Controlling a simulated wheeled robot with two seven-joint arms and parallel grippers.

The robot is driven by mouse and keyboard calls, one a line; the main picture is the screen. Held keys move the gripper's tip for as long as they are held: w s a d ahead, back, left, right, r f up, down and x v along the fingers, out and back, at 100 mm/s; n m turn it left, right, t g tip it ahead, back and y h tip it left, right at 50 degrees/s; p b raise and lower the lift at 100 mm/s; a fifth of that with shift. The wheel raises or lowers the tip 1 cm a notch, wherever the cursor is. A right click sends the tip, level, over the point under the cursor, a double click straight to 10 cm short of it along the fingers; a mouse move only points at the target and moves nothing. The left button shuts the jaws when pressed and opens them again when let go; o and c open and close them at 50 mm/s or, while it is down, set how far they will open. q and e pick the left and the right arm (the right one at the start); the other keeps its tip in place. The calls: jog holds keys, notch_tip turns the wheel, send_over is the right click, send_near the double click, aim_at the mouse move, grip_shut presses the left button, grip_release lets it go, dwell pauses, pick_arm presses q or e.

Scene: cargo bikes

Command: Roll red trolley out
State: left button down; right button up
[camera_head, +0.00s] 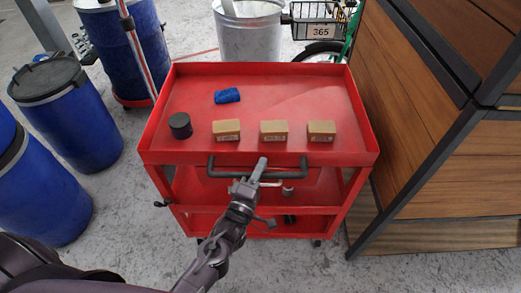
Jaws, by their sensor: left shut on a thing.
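The red trolley (190,94) stands upright in the middle of the head view, with a top tray and lower shelves. A dark handle bar (222,173) runs along its near side. My left gripper (260,167) is at this handle, near its middle, and is shut on it. The fingertips partly cover the bar. On the top tray are a blue cloth-like item (227,96), a dark round tin (180,125) and three small brown boxes (273,130) in a row. My right gripper is not in view.
Several blue barrels (66,115) stand to the left. A wood-panelled unit (430,130) with dark framing stands close on the right. A metal bin (250,40) and a bike with a wire basket (318,22) are behind the trolley. Some grey floor (115,215) is clear at the near left.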

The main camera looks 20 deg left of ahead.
pick_arm(q)
jog(key=s+d+p, duration=0.2)
jog(key=s, duration=0.5)
jog(key=s+d+p, duration=0.2)
jog(key=s, duration=0.6)
jog(key=shift+s+d, duration=0.2)
jog(key=shift+d, duration=0.05)
jog(key=shift+f, duration=0.1)
jog(key=c, duration=1.3)
grip_release()
jog(key=shift+s, duration=0.1)
jog(key=b+v, duration=0.1)
jog(key=v, duration=0.6)
jog(key=shift+s+a, duration=0.1)
jog(key=shift+s, duration=0.25)
